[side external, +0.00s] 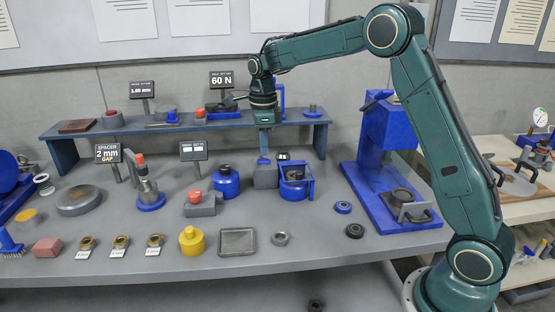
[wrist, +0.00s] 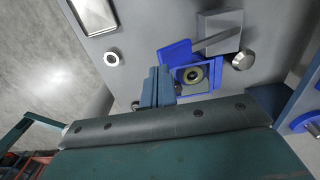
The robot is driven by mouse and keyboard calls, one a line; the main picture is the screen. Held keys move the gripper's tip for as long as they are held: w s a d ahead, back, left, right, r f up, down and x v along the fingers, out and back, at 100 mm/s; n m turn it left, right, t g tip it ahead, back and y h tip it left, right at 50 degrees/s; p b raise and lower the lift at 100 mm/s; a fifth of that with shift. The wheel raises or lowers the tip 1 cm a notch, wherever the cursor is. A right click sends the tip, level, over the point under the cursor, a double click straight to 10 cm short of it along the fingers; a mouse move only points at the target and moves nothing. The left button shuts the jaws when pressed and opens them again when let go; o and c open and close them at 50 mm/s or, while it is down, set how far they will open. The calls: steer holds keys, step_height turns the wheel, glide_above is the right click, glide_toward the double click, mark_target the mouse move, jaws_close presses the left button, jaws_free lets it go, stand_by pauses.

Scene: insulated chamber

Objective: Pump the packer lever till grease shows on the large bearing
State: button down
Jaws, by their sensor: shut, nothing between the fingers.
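A blue fixture (side external: 308,187) stands on the bench right of centre, beside a grey block (side external: 266,177). I take this to be the packer. In the wrist view, the blue fixture (wrist: 179,54) frames a dark ring with a pale yellowish centre, likely the bearing (wrist: 190,74). Whether that pale part is grease I cannot tell. A grey bar, perhaps the lever (wrist: 208,42), slants from the ring toward the grey block (wrist: 220,28). My gripper (side external: 265,156) is shut and empty, pointing down above the grey block and left of the fixture. Its fingers (wrist: 160,72) cover part of the fixture's edge.
A tall blue press (side external: 384,150) stands to the right. A blue jar (side external: 227,183), a yellow pot (side external: 191,243), a square tray (side external: 237,241) and loose rings (side external: 355,230) stand around. A raised shelf (side external: 180,128) runs behind, with a 60 N display (side external: 221,80).

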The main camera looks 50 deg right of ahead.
steer(key=shift+r, duration=2.2)
steer(key=shift+r, duration=0.1)
steer(key=s+a+r+n+t, duration=0.2)
steer(key=s+r+n, duration=0.2)
steer(key=s+n, duration=0.35)
steer(key=s+a+r+n+t, duration=0.1)
steer(key=s+a+r+n, duration=0.25)
steer(key=s+n, duration=0.4)
steer(key=s+f+n+t, duration=0.1)
steer(key=s+f+n, duration=0.1)
steer(key=s+n, duration=0.4)
steer(key=s+a+f+n+t, duration=0.1)
steer(key=s+n, duration=0.5)
steer(key=s, duration=0.6)
steer(key=shift+a+f+t, duration=0.3)
steer(key=shift+f, duration=0.1)
